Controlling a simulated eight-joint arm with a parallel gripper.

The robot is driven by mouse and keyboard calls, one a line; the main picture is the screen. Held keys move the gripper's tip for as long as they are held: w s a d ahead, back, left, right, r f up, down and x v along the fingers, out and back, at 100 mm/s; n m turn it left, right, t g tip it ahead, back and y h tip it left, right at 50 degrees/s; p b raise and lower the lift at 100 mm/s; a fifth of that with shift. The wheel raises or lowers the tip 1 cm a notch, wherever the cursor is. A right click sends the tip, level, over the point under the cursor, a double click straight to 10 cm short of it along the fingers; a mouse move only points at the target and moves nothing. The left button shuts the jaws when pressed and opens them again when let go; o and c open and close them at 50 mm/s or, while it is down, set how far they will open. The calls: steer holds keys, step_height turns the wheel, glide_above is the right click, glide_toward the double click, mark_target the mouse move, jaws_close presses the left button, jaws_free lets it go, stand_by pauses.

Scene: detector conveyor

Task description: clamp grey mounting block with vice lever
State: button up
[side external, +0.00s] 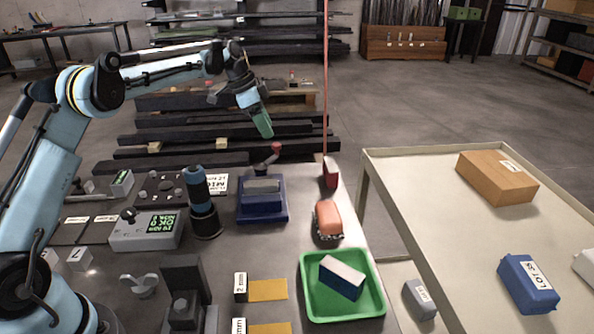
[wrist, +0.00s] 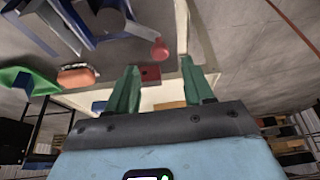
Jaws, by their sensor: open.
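The blue vice (side external: 263,214) sits on the work table with the grey mounting block (side external: 262,186) between its jaws. I cannot tell how tightly the jaws hold it. The vice lever ends in a red knob (side external: 276,147) and stands at the vice's back right. My gripper (side external: 262,126) hangs tilted above and behind the vice, near the knob but apart from it. In the wrist view my gripper (wrist: 160,66) has its green fingers spread with nothing held. There the red knob (wrist: 159,49) shows just beyond the fingertips, and the vice (wrist: 98,18) is partly cut off at the top.
A dark blue-grey cylinder (side external: 204,205) stands left of the vice. An orange-topped brush (side external: 327,216) and a red upright piece (side external: 330,173) lie to its right. A green tray (side external: 308,306) holds a blue-white block in front. The space above the vice is free.

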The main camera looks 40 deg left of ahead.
mark_target(275, 144)
steer(key=shift+x, duration=2.5)
jaws_close()
